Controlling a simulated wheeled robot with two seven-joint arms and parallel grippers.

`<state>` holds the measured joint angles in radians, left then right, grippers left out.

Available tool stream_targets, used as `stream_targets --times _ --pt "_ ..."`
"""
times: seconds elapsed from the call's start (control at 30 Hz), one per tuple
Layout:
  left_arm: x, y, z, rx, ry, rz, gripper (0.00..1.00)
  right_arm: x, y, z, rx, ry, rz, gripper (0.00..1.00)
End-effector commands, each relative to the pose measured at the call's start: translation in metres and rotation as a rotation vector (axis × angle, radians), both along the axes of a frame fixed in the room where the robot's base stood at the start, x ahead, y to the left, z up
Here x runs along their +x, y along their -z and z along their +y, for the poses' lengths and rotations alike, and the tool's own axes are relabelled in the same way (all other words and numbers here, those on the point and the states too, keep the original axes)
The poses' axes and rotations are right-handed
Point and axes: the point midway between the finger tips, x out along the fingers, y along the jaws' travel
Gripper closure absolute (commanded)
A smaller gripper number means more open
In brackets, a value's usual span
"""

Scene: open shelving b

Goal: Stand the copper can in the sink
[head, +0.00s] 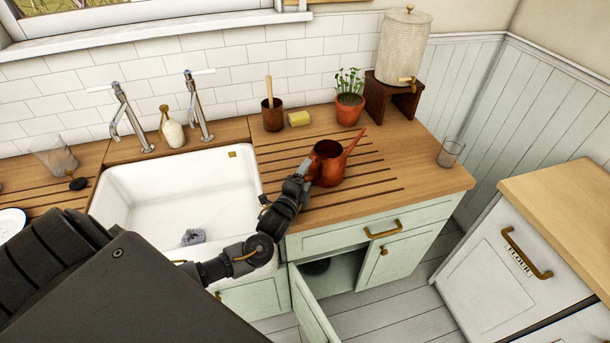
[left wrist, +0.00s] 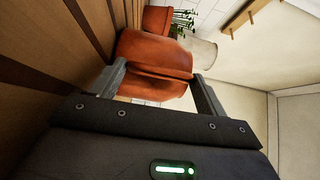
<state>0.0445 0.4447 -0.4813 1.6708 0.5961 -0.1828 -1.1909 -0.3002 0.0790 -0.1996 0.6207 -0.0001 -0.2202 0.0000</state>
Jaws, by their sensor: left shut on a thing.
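The copper can (head: 328,166) is a reddish-brown watering can with a long spout pointing up to the right. In the head view it is upright at the grooved wooden drainboard, right of the sink. My left gripper (head: 306,172) reaches it from the front left and is shut on it. In the left wrist view the can (left wrist: 155,65) sits between the two fingers of the gripper (left wrist: 160,85). I cannot tell whether its base touches the wood. My right gripper is not in view.
Two taps (head: 197,107) and a soap bottle (head: 171,130) stand behind the sink. A brush pot (head: 272,115), yellow sponge (head: 299,118) and potted plant (head: 349,108) line the back of the drainboard. A glass (head: 450,152) stands near its right end. A cupboard door (head: 312,308) hangs open below.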

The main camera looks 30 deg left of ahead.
Motion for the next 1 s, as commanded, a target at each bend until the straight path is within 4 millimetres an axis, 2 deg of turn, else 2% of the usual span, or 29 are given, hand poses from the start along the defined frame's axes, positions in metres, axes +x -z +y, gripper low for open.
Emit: stream_targets --times 0.3,0.33,0.4,0.73,0.87,1.0 --pt "0.0 0.002 0.0 -0.001 -0.001 -0.004 0.57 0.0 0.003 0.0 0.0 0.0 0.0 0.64" --pt "0.0 0.004 0.0 -0.001 0.0 -0.001 0.24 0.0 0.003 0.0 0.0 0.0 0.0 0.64" --pt "0.0 0.003 0.0 -0.001 0.0 -0.001 0.16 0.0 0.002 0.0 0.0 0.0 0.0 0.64" --pt "0.0 -0.002 0.0 0.0 0.0 -0.001 0.16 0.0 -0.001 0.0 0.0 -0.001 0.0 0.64" --pt "-0.017 0.003 -0.003 -0.002 0.001 0.001 0.16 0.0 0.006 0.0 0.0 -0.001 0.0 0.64" --pt "-0.047 0.004 -0.007 -0.003 0.001 0.001 0.16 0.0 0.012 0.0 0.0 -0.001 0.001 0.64"
